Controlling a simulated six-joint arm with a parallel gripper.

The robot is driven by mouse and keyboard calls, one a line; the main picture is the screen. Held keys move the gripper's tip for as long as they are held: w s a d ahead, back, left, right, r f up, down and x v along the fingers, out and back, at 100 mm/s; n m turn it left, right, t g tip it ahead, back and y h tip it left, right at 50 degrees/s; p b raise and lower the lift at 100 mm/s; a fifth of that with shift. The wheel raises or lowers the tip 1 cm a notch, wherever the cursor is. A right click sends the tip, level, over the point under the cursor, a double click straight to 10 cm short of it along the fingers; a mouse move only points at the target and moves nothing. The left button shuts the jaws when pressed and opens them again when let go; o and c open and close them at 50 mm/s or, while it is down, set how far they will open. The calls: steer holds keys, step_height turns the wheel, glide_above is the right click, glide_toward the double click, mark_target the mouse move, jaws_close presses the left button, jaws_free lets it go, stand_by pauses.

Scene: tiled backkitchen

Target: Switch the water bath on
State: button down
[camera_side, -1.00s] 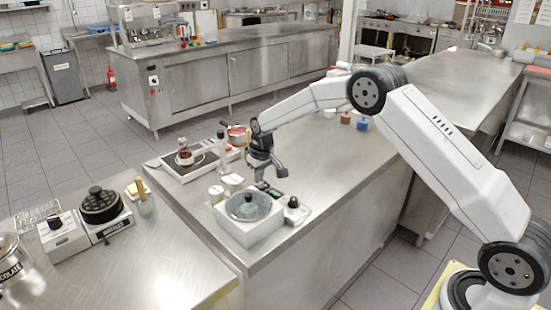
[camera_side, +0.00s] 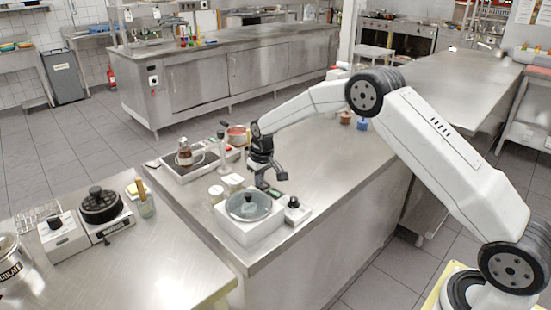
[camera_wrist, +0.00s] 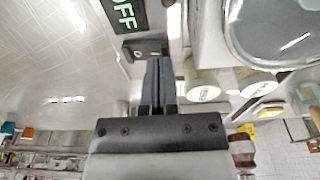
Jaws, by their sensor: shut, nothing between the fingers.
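The water bath (camera_side: 250,232) is a white box with a round clear lid and a dark knob, on the near end of the steel counter. Its lid shows in the wrist view (camera_wrist: 285,35). A dark display (camera_wrist: 124,15) with green letters reads OFF. A dark rocker switch (camera_wrist: 143,48) sits beside the display. My gripper (camera_wrist: 158,62) is shut and empty. Its fingertips overlap the edge of the switch in the wrist view; I cannot tell if they touch. In the side view my gripper (camera_side: 262,186) is just behind the bath, low over the counter.
Pale-lidded jars (camera_side: 216,194) stand close beside the bath. A hotplate with a flask (camera_side: 185,155) is farther back left. A black knob on a white unit (camera_side: 293,203) sits right of the bath. The counter to the right is clear up to small blue and brown bottles (camera_side: 362,124).

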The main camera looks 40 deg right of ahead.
mark_target(261, 188)
steer(key=shift+f, duration=0.3)
steer(key=shift+r, duration=0.15)
stand_by(0.4)
steer(key=shift+r, duration=3.35)
steer(key=shift+s, duration=0.15)
steer(key=shift+s+a+r, duration=0.1)
steer(key=shift+s+r, duration=0.05)
steer(key=shift+s, duration=0.05)
steer(key=s+a, duration=0.1)
steer(key=s, duration=1.4)
steer(key=s+a, duration=0.2)
steer(key=s, duration=1.4)
steer(key=shift+a+t, duration=0.25)
steer(key=shift+t, duration=0.15)
